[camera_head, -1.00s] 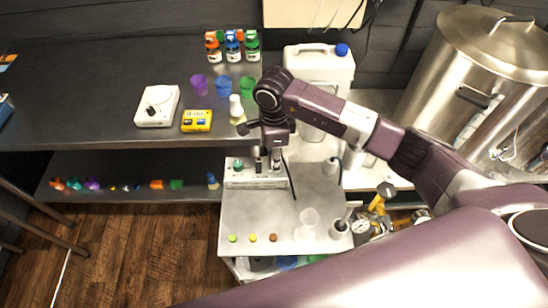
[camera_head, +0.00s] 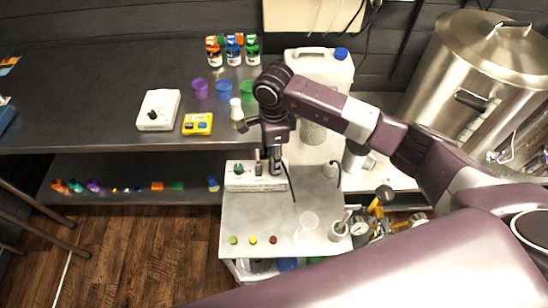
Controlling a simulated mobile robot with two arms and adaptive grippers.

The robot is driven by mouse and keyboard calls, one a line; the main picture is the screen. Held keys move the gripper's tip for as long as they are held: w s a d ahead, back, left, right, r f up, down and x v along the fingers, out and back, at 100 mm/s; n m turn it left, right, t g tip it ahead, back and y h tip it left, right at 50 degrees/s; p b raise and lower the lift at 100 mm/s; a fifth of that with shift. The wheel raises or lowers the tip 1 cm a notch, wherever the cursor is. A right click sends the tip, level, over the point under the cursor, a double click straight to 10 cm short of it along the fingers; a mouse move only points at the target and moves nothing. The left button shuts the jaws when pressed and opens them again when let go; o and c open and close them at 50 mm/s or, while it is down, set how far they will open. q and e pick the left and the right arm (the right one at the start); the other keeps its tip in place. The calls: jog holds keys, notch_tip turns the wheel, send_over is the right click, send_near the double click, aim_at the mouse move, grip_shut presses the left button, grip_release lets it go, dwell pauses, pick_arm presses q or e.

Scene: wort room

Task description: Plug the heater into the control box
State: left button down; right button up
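The white control box (camera_head: 242,181) sits on the grey steel cart top, with a green knob at its left and dark upright parts on its top. My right gripper (camera_head: 275,167) points down over the box's right end, close to its top. A thin black cord (camera_head: 291,187) runs from beside the fingertips and hangs down onto the cart. The plug end is hidden or too small to make out, so I cannot tell whether the fingers hold it or whether it is seated. The heater itself cannot be made out. My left gripper is not in view.
A large steel kettle (camera_head: 470,75) stands at right. A white jug (camera_head: 322,68) with a blue cap is behind my arm. A clear beaker (camera_head: 308,224) and small coloured caps (camera_head: 253,240) are at the cart's front. The dark bench at left holds a white scale (camera_head: 158,109) and cups.

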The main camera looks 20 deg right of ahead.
jog(key=shift+r+p, duration=1.9)
jog(key=shift+r, duration=2.05)
